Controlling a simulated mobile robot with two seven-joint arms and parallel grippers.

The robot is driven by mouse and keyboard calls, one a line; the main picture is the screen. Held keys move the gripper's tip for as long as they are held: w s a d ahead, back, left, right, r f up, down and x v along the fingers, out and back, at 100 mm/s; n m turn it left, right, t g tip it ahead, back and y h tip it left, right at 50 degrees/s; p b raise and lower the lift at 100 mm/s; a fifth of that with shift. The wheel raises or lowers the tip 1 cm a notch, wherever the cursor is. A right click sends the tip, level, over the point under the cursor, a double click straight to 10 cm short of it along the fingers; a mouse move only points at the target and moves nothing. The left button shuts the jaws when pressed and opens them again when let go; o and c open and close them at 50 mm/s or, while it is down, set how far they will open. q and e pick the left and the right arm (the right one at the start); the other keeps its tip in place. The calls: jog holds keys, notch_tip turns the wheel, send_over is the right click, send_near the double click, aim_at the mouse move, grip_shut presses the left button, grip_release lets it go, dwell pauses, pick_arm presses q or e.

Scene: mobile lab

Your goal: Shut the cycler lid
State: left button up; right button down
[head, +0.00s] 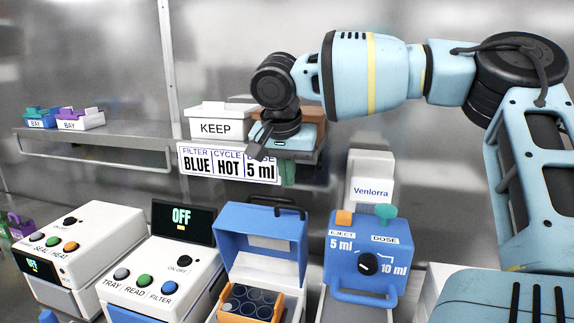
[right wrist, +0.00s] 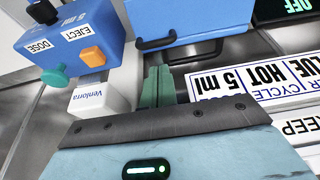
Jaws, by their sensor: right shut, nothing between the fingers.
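The cycler (head: 262,262) stands in the front middle of the head view, a white body with a blue lid (head: 240,222). The lid is open and stands upright, with a dark handle (head: 278,204) at its top edge. An orange rack (head: 229,307) with round dark wells sits inside. My right gripper (head: 288,180) hangs above and behind the lid, below the shelf edge, its green fingers shut and empty. In the right wrist view the fingers (right wrist: 157,84) point toward the blue lid (right wrist: 185,18) and its dark handle (right wrist: 156,43), apparently apart from it. My left gripper is out of view.
The blue-and-white Venlorra dispenser (head: 366,255) stands right of the cycler. The reader (head: 165,270) and the sealer (head: 85,250) stand to the left. A shelf (head: 150,141) behind carries a KEEP bin (head: 216,127) and a label sign (head: 228,164) on its front.

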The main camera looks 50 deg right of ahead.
send_over(290, 215)
notch_tip(290, 215, down, 6)
jog(key=shift+r, duration=0.25)
dwell(0.4)
